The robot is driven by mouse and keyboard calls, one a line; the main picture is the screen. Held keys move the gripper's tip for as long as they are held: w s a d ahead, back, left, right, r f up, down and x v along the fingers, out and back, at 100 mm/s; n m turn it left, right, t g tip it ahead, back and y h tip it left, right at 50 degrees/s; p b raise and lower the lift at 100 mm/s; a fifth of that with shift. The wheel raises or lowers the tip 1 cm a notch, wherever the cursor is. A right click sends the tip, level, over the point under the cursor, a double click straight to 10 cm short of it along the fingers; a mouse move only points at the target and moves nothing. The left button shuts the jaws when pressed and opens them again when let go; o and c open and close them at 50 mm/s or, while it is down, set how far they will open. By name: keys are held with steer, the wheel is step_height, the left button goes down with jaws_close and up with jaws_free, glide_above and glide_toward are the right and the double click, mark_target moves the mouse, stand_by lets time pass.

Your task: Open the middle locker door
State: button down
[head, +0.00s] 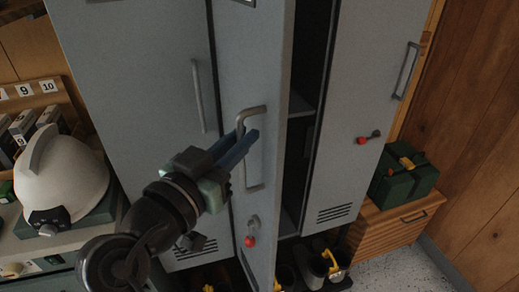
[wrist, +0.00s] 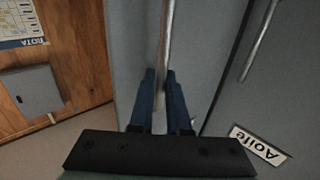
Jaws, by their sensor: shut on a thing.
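The middle locker door (head: 245,60) is grey and stands partly open, swung out toward me with its free edge on the right. Behind that edge the dark locker inside (head: 310,100) shows, with a shelf in it. The door's upright bar handle (head: 262,175) is in the grip of my gripper (head: 248,138). In the wrist view the handle (wrist: 167,45) runs between the two blue fingers of my gripper (wrist: 161,72), which are shut on it. A red-tipped lock piece (head: 250,240) sits below the handle.
The left locker door (head: 135,60) and right locker door (head: 370,60) are closed. A white helmet (head: 62,180) rests on a bench at left. A green box (head: 403,178) stands on a wooden cabinet (head: 395,222) at right. Boots (head: 322,262) stand below the lockers.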

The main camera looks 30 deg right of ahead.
steer(key=shift+w+a+r+m+g+h+b, duration=0.1)
steer(key=shift+w+a+m+g+h+b, duration=0.2)
steer(key=shift+a, duration=0.2)
steer(key=shift+w+a+m+g+h+b, duration=0.1)
steer(key=shift+a+g+b, duration=0.1)
steer(key=shift+a+g, duration=0.25)
steer(key=c, duration=0.9)
jaws_free()
steer(key=shift+w, duration=0.1)
steer(key=b+v, duration=0.2)
steer(key=v, duration=1.1)
steer(key=shift+d, duration=0.1)
